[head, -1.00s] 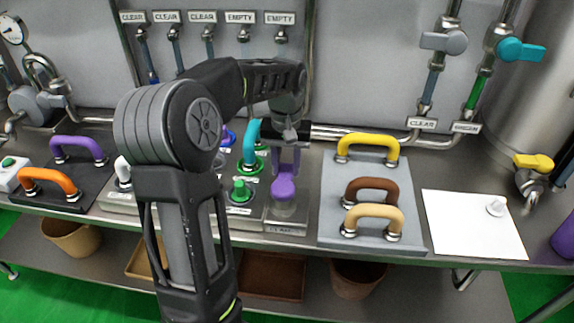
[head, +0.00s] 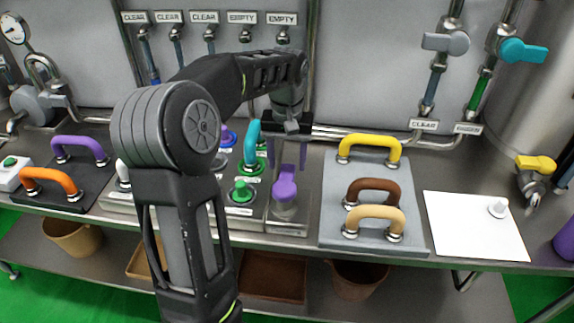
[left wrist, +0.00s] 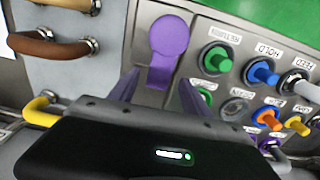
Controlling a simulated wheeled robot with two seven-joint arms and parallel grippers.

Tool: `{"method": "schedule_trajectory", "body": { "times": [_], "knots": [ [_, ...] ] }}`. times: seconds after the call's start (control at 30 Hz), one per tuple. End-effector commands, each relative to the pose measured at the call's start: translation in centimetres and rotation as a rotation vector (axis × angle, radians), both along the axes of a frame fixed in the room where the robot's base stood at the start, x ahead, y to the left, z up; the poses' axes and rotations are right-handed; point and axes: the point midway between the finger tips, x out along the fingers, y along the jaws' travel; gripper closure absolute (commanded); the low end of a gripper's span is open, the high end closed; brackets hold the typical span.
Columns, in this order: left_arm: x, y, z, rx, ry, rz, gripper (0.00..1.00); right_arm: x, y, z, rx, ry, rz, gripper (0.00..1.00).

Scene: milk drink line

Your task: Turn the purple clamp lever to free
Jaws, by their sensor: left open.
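The purple clamp lever (head: 286,186) stands on a metal block marked CLAMP at the right end of the control panel. In the left wrist view, the purple lever (left wrist: 168,42) shows a round head and a narrower shaft running down between my fingers. My left gripper (head: 288,150) is open behind the lever, its purple fingers pointing down. In the left wrist view its two fingers (left wrist: 156,92) stand on either side of the shaft's lower end; I cannot tell whether they touch it. My right gripper is not in view.
Left of the lever are a green button (head: 241,190) and a teal lever (head: 252,142). To the right, a grey plate (head: 333,225) carries yellow, brown and tan handles. A white sheet (head: 465,232) lies farther right. Pipes run along the wall behind.

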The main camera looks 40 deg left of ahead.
Motion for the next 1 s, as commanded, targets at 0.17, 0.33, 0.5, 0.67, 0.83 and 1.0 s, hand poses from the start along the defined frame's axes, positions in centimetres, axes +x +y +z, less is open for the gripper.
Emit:
{"method": "schedule_trajectory", "body": {
  "times": [0.17,0.33,0.5,0.67,0.83,1.0],
  "knots": [
    [0.1,0.0,3.1,0.001,-0.005,0.001,0.44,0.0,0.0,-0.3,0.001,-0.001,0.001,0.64],
    [0.1,0.0,5.2,0.001,-0.003,0.001,0.44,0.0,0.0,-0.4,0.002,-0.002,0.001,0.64],
    [0.0,0.0,5.7,0.001,-0.001,0.001,0.44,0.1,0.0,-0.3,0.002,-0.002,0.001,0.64],
    [0.0,0.0,5.7,0.0,0.0,0.001,0.44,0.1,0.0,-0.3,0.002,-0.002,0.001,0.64],
    [0.0,0.0,5.7,0.0,0.0,0.001,0.44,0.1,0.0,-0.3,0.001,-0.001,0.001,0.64],
    [0.0,0.0,5.7,0.0,0.0,0.001,0.44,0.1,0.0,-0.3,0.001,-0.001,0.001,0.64]
  ]
}}
